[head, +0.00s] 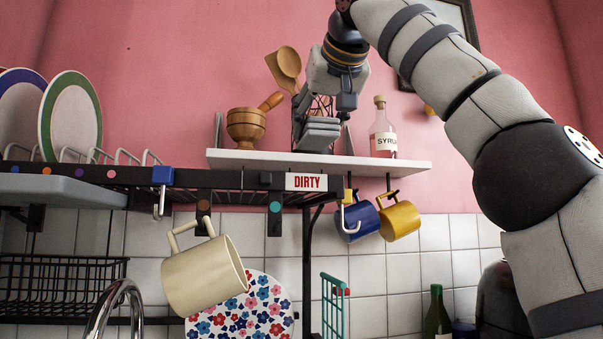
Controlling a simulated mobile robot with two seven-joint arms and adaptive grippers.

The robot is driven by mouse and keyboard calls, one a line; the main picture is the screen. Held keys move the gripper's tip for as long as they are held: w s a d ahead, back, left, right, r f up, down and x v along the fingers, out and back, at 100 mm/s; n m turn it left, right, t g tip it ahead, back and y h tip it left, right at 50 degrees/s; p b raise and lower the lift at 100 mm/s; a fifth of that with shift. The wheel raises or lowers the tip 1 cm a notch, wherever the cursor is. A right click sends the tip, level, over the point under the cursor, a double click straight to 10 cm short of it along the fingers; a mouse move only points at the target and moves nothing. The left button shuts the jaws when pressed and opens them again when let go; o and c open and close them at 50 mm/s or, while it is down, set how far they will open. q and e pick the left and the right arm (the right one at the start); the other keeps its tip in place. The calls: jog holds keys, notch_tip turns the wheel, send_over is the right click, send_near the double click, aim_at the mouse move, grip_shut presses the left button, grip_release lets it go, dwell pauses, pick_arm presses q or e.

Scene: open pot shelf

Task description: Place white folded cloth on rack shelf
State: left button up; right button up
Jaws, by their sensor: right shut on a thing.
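My right gripper (329,110) reaches down from the top, over the white wall shelf (270,162). It is shut on a pale grey layered piece that looks like the white folded cloth (318,134). This piece is just above or at the shelf's surface; I cannot tell whether it touches. My left gripper is not in view.
On the wall shelf, a wooden mortar (246,127) and wooden spoons (285,67) stand left of the gripper, and a syrup bottle (383,130) stands right. Blue (357,221) and yellow (400,219) mugs hang below; a cream mug (204,276) hangs at the front. Plates (70,115) stand left.

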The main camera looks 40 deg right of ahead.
jog(key=w+f, duration=0.1)
jog(key=f, duration=0.1)
jog(key=w+f, duration=0.1)
jog(key=w+d+f, duration=0.1)
jog(key=w+f, duration=0.1)
jog(key=shift+f, duration=0.3)
notch_tip(320, 180, down, 2)
jog(key=shift+f, duration=0.3)
jog(key=shift+a, duration=0.1)
jog(key=shift+s, duration=0.1)
jog(key=o, duration=1.1)
jog(key=shift+f, duration=0.15)
jog(key=shift+o, duration=0.2)
